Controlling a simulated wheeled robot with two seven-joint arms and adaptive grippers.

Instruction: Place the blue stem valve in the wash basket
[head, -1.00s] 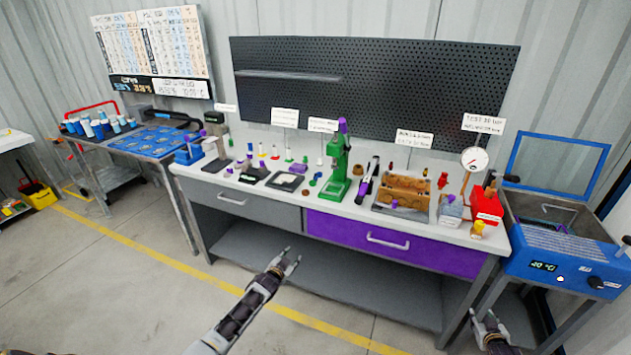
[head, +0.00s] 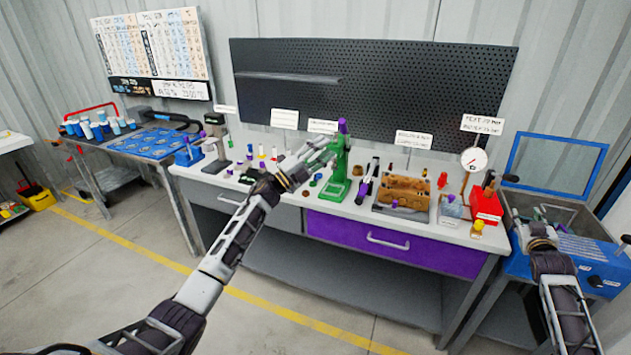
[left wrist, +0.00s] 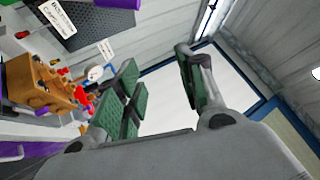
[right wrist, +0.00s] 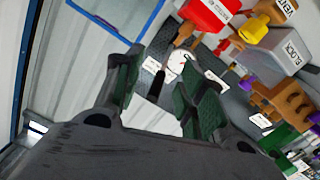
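No blue stem valve can be made out for certain. Several small colour-topped parts stand on the bench, some hidden behind my left arm. My left gripper (head: 318,152) is above the bench, in front of the green press (head: 337,182) in the head view. Its fingers are apart and empty in the left wrist view (left wrist: 158,65). My right gripper (head: 540,226) is at the blue wash unit (head: 578,248), in front of its open tub. The right wrist view (right wrist: 157,75) shows its fingers apart and empty. The wash basket cannot be clearly made out in the tub.
The bench (head: 450,233) also holds a brown block (head: 403,190), a red device (head: 486,206) and a gauge (head: 473,160). The wash unit's blue-framed lid (head: 560,165) stands raised. A side table with blue trays (head: 158,143) is at left. The floor in front is clear.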

